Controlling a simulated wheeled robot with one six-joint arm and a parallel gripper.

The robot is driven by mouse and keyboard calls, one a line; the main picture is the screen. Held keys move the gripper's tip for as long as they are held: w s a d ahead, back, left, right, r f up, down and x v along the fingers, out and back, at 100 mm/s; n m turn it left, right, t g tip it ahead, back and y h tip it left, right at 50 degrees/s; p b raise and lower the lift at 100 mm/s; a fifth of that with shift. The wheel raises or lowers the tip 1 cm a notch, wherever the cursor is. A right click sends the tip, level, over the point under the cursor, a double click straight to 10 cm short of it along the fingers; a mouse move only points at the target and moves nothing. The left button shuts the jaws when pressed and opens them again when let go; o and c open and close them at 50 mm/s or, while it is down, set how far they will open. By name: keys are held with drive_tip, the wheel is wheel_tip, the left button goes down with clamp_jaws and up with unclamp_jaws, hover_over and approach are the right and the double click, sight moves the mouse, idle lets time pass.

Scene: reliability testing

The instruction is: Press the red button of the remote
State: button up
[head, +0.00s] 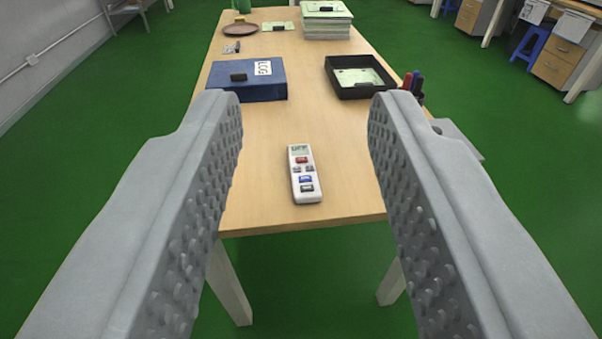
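A white remote (308,196) lies on the wooden table (270,205) near its front edge, in the middle of the head view. Its small display is at the far end. The red button (302,160) sits just below the display, with grey and blue buttons nearer to me. My gripper (305,108) is open and empty. Its two grey studded fingers stand wide apart at the left and right of the view, and the remote shows in the gap between them. Nothing covers the red button.
A blue box (262,92) with a label stands behind the remote at left. A black tray (345,93) holding a green board is at right, with red and blue pen-like tools (417,84) beside it. Stacked boards (327,30) and a brown plate (241,30) are farther back.

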idle(0.3)
clamp_jaws()
idle(1.6)
